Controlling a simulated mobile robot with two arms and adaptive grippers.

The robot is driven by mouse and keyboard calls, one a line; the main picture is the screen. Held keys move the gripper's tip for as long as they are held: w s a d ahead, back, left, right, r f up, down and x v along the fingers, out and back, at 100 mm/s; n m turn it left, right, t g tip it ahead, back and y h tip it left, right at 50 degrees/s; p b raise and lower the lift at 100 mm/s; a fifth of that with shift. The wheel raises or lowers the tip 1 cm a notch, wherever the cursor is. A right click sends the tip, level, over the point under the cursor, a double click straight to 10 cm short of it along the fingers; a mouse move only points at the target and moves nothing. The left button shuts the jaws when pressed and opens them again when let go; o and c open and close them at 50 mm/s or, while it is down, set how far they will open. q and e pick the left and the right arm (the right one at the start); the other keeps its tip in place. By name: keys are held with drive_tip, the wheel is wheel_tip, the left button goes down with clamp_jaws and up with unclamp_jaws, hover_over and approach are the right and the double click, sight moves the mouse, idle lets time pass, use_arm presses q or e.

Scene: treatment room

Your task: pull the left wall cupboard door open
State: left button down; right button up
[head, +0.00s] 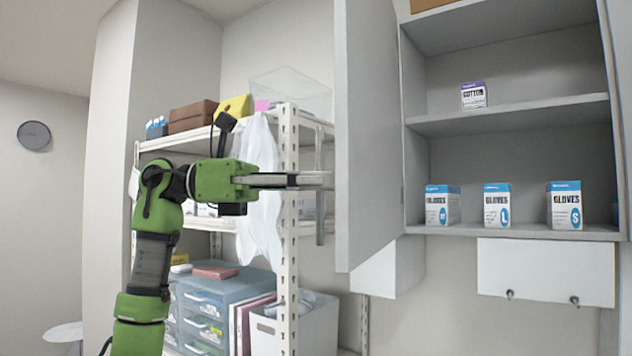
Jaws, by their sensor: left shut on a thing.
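The left wall cupboard door (368,135) is a grey panel that stands swung out from the cupboard (508,117), nearly edge-on in the head view. The cupboard's inside shows to the right of it. The door's vertical bar handle (320,222) is on the side facing left. My left gripper (318,180) comes in level from the left and is shut on the handle. The exact contact of the fingertips is partly hidden. My right gripper is out of view.
Several glove boxes (497,205) and a cotton box (473,95) stand on the cupboard shelves. A white metal rack (289,250) with boxes and drawers stands behind my left arm. A white wall unit with hooks (545,270) is below the cupboard.

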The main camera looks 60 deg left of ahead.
use_arm(q)
drive_tip(key=shift+r, duration=0.1)
drive_tip(key=c, duration=2.2)
unclamp_jaws()
drive_tip(key=v, duration=1.1)
drive_tip(key=shift+s+a, duration=0.25)
drive_tip(key=shift+s, duration=0.1)
